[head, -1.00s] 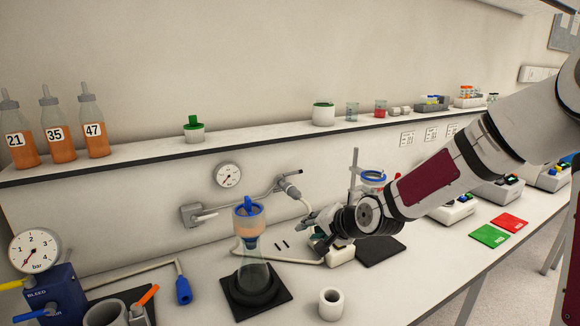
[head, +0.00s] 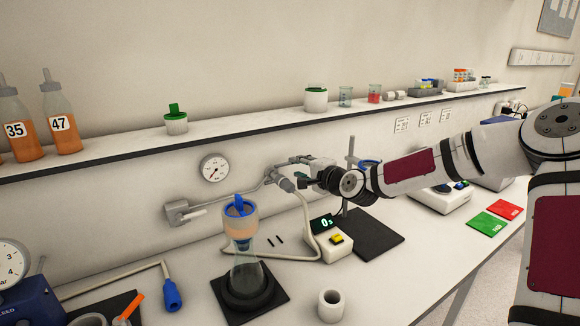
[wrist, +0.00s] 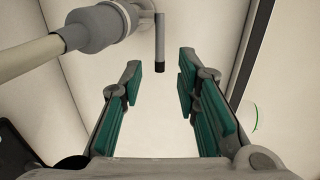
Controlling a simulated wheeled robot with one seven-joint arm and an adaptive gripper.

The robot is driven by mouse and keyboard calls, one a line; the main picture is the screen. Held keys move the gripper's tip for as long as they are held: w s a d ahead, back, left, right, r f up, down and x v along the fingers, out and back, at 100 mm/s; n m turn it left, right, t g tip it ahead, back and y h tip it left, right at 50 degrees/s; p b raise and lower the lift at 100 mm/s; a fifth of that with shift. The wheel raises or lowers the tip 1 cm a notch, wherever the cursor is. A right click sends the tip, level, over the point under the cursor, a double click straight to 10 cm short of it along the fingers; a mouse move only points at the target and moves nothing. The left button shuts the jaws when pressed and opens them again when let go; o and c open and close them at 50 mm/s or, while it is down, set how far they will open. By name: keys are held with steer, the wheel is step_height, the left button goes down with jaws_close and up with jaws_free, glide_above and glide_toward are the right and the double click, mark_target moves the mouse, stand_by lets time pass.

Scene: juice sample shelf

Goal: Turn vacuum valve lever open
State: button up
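The lever (wrist: 160,38) is a thin grey bar with a black tip in the wrist view. It sticks out from the pipe beside a grey hose fitting (wrist: 98,27). In the head view the fitting (head: 285,184) sits at the end of the wall pipe, with a pale hose hanging from it. My gripper (wrist: 160,78) is open, with green-lined fingers apart and nothing between them. The lever's black tip lies just beyond the fingertips, about midway between them. In the head view my gripper (head: 304,173) is at the pipe end and hides the lever there.
A timer (head: 329,241) and a black mat (head: 372,236) lie below. A shelf (head: 250,122) runs above the pipe. A round gauge (head: 215,168) is on the wall.

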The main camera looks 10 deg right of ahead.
mark_target(289, 164)
steer(key=x, duration=0.5)
steer(key=shift+w+a+f, duration=0.1)
steer(key=shift+w+a, duration=0.05)
steer(key=shift+w, duration=0.2)
jaws_close()
